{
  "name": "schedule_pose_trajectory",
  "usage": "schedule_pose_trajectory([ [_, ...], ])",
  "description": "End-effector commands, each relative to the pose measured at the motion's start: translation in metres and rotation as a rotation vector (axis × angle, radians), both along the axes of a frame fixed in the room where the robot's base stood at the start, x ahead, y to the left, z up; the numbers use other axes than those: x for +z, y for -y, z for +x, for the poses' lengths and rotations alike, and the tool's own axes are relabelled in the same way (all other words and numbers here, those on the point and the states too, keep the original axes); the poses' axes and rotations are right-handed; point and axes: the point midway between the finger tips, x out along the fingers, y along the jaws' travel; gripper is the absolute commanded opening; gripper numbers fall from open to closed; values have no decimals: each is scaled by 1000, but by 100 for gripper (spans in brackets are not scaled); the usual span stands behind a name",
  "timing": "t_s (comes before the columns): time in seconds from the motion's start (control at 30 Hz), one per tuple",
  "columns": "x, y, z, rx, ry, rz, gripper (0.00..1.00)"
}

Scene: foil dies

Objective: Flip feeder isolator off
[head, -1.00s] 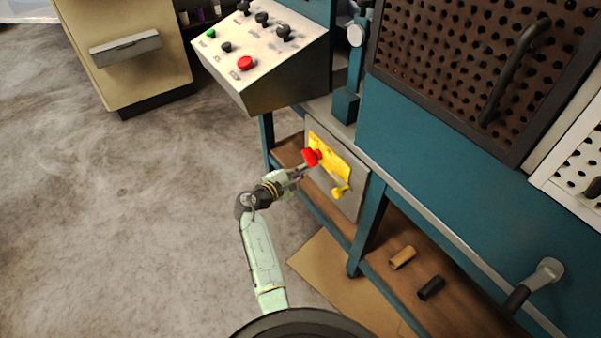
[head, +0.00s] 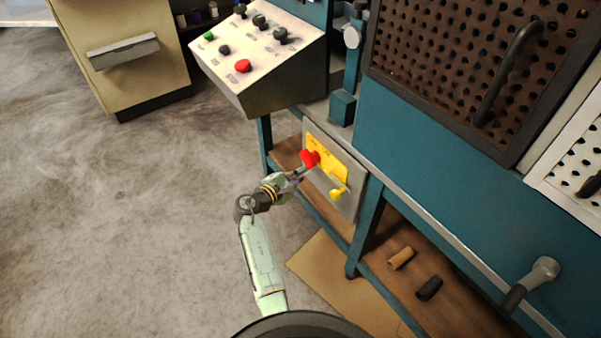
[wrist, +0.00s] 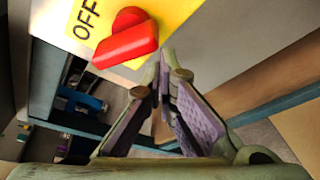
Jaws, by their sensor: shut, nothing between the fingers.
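The feeder isolator is a red rotary handle (head: 310,158) on a yellow plate (head: 328,170), on the front of a grey box (head: 349,205) under the teal bench. In the wrist view the red handle (wrist: 127,42) fills the upper left, its bar lying aslant. The word OFF is printed on the yellow plate (wrist: 180,12), left of the handle. My gripper (head: 301,172) is close to the handle at its lower left. In the wrist view my gripper (wrist: 164,68) is shut and empty, with its fingertips just right of and below the handle. I cannot tell whether they touch it.
A yellow piece (head: 337,194) sticks out below the plate. A sloped control panel (head: 270,60) with knobs and buttons overhangs to the upper left. A teal leg (head: 366,228) and a wooden shelf (head: 440,285) lie to the right. The floor (head: 120,210) on the left is clear.

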Motion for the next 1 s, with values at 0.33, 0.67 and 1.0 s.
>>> schedule_pose_trajectory([
  [0.33, 0, 0, 0, 0, 0, 0, 0],
  [0.67, 0, 0, 0, 0, 0, 0, 0],
  [1.0, -21, 3, 3, 0, 1, 1, 0],
])
